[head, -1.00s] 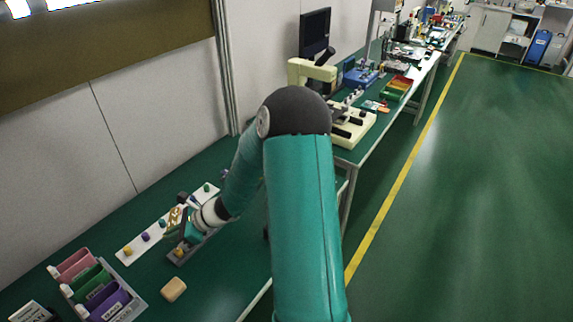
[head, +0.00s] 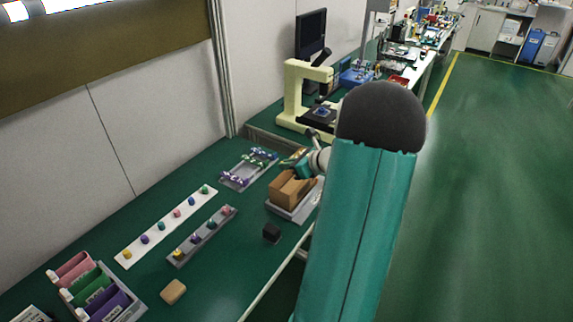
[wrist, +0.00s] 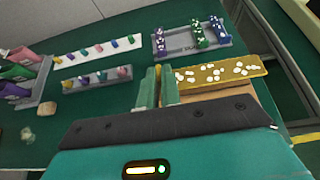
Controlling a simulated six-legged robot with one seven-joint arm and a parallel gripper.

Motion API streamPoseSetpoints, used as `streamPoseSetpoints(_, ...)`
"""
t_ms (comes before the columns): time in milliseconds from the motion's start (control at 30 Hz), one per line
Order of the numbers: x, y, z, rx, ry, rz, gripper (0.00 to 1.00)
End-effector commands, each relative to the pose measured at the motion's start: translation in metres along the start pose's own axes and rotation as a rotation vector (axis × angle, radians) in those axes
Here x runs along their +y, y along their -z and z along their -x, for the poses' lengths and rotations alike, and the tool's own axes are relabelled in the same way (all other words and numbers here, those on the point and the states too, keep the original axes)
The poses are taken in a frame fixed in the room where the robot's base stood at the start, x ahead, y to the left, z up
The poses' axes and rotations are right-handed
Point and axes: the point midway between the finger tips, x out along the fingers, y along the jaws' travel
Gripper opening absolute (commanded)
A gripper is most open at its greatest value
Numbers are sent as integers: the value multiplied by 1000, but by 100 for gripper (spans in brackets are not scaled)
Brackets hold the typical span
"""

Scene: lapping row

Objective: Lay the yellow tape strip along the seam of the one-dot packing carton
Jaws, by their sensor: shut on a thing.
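The yellow tape strip (wrist: 222,74), spotted with white, sticks out to the right of my gripper (wrist: 158,85) in the wrist view. My gripper is shut on its left end. In the head view my gripper (head: 305,168) and the strip (head: 293,158) are at the far side of the brown packing carton (head: 288,192), at about its top. The carton (wrist: 240,98) lies partly behind the strip and my wrist in the wrist view. I cannot tell whether the strip touches it. The seam and dot mark are not clear. The carton sits on a grey tray (head: 302,212).
A grey rack (head: 237,180) with several dotted strips stands left of the carton. A white rail (head: 160,227) and a grey rail (head: 194,243) carry coloured knobs. A black block (head: 272,233), tan block (head: 173,291) and coloured bins (head: 105,290) lie nearer. A cream microscope (head: 297,95) stands behind.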

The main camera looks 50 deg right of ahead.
Motion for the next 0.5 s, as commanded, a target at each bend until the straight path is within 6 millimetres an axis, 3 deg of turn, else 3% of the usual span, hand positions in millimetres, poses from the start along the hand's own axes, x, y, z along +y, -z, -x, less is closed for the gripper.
streamPoseSetpoints(500, 3, 30, -18, 0, -3, -1, 0)
